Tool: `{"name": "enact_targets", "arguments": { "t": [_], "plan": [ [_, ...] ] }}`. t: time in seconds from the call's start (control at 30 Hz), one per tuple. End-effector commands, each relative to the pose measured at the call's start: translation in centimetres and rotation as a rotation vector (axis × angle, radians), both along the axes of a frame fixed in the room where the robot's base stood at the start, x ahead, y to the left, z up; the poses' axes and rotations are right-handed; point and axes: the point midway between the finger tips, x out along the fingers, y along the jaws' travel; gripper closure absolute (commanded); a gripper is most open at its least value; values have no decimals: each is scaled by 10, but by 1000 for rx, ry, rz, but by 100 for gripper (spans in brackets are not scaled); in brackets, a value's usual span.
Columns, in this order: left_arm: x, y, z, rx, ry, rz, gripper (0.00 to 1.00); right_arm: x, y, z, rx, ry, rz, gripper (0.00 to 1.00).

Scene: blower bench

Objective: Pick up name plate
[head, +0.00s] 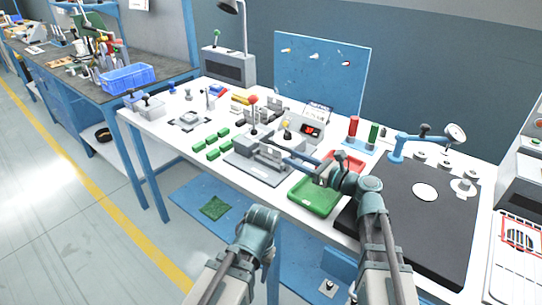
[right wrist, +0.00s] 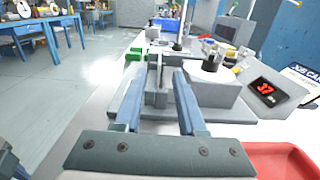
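My right gripper (head: 272,146) reaches left over the grey fixture (head: 245,167) on the white bench. In the right wrist view its two blue-grey fingers (right wrist: 158,78) are apart, with upright grey parts of the fixture seen between and beyond them. I cannot tell whether the fingers touch these parts. No name plate can be made out for certain; it may be hidden at the fixture or too small to tell. My left arm shows at the bottom of the head view, but its gripper does not.
A green tray (head: 316,197) and a red tray (head: 350,158) lie right of the fixture. Several green blocks (head: 212,154) lie left of it. A display box reading 37 (right wrist: 266,92) stands close on the right. A black mat (head: 425,235) covers the bench's right end.

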Motion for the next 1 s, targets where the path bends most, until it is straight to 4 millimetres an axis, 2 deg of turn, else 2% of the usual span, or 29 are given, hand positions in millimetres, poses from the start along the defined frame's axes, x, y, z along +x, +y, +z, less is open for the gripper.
{"name": "enact_targets", "arguments": {
  "t": [0.27,0.6,0.8,0.87,1.0],
  "plan": [
    [0,0,-1,0,0,0,50,7,9,-1,0,0,1,60],
    [0,0,-3,0,0,0,50,33,44,-3,0,0,1,60],
    [0,0,-3,0,0,0,50,32,45,-3,0,0,-1,60],
    [0,0,-3,0,0,0,50,32,45,-3,0,0,0,69],
    [0,0,-3,0,0,0,50,32,45,-3,0,0,0,94]
  ]
}}
